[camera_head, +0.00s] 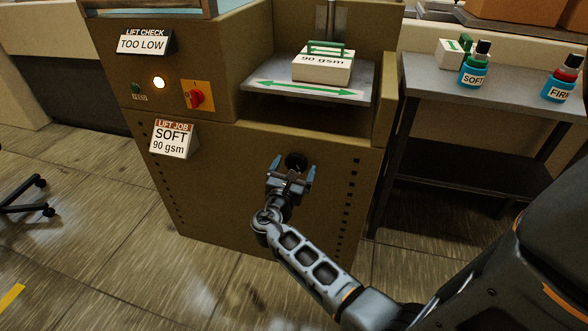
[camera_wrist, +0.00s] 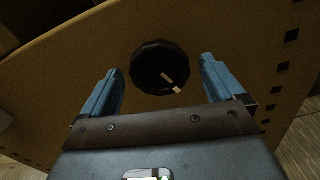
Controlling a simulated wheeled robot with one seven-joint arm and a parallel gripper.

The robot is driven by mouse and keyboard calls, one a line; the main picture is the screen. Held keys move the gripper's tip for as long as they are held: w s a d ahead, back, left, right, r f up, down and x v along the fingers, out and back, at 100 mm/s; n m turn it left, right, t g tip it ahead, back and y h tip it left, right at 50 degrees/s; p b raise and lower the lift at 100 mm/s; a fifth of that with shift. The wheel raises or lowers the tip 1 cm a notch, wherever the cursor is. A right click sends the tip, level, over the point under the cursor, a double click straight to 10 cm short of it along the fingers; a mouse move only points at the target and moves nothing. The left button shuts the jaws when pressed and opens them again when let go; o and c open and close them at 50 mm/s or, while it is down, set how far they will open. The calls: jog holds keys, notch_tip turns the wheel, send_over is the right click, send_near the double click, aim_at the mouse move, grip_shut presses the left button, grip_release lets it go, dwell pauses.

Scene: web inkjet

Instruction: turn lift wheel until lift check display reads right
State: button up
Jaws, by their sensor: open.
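The lift wheel is a round black knob (camera_head: 296,162) on the tan machine's front panel. In the wrist view the wheel (camera_wrist: 152,62) shows a pale pointer mark toward its lower right. My gripper (camera_head: 291,172) is open, its blue fingers spread just in front of the wheel, with the wheel between them in the picture. Whether the fingers touch it cannot be told. The lift check display (camera_head: 143,44) at upper left reads TOO LOW. A lift job card (camera_head: 172,138) below it reads SOFT, 90 gsm.
A lit round lamp (camera_head: 159,83) and a red rotary switch (camera_head: 197,97) on a yellow plate sit left. A 90 gsm block (camera_head: 322,66) rests on the machine's tray (camera_head: 266,88). A side table (camera_head: 428,79) holds bottles labelled SOFT (camera_head: 473,72) and FIRM (camera_head: 560,86).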

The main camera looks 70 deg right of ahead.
jog(key=c, duration=1)
jog(key=shift+c, duration=0.2)
jog(key=m+b, duration=0.1)
jog(key=m, duration=0.2)
jog(key=m+b, duration=0.2)
jog(key=shift+f+m+b, duration=0.2)
jog(key=shift+m+b, duration=0.1)
jog(key=shift+m, duration=0.1)
jog(key=m+b, duration=0.2)
jog(key=m, duration=0.1)
jog(key=shift+r+m+b, duration=0.15)
jog(key=shift+m+b, duration=0.75)
jog(key=shift+m, duration=0.5)
jog(key=o, duration=1)
